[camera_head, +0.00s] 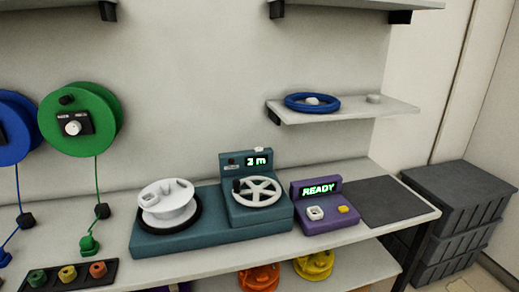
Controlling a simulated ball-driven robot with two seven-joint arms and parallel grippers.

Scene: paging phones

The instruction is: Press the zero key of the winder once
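The teal winder (165,243) stands on the bench. A white reel (167,204) sits on its left part. A pale spoked handwheel (258,191) is on the front of its right part. Its small display (256,161) reads what looks like 2 m, though the digit is hard to tell. A small pale key (259,149) sits on top of the display housing. A dark round knob or button is left of the display. No marking on the key is legible. Neither of my grippers is in view.
A purple box (327,227) with a READY display, a white key and a yellow key stands right of the winder. A dark mat (383,201) lies beyond it. Green (105,105) and blue (30,112) spools hang at left. A shelf (350,108) holds a blue ring.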

